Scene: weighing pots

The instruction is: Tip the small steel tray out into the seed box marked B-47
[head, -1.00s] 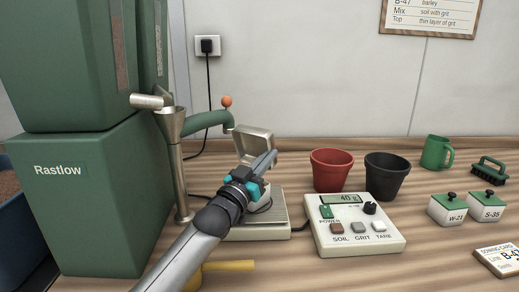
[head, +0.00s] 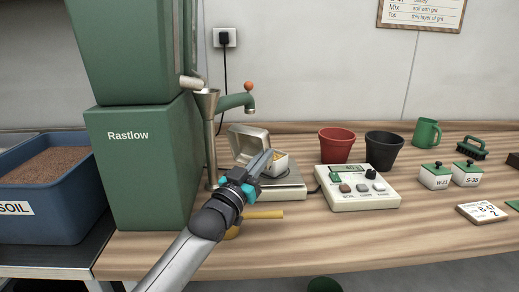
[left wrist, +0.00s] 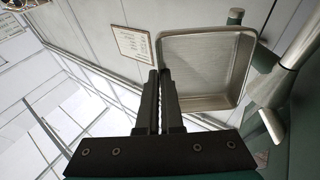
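My left gripper (head: 266,160) is shut on the small steel tray (head: 249,138). The tray is held up tilted on its side above the weighing scale. In the left wrist view the tray (left wrist: 205,72) is beside the closed fingers, and its inside looks bare. My right gripper is out of view.
The scale console (head: 357,188), red pot (head: 337,145), black pot (head: 384,150) and lidded boxes W-22 (head: 434,178) and S-35 (head: 466,173) stand to the right.

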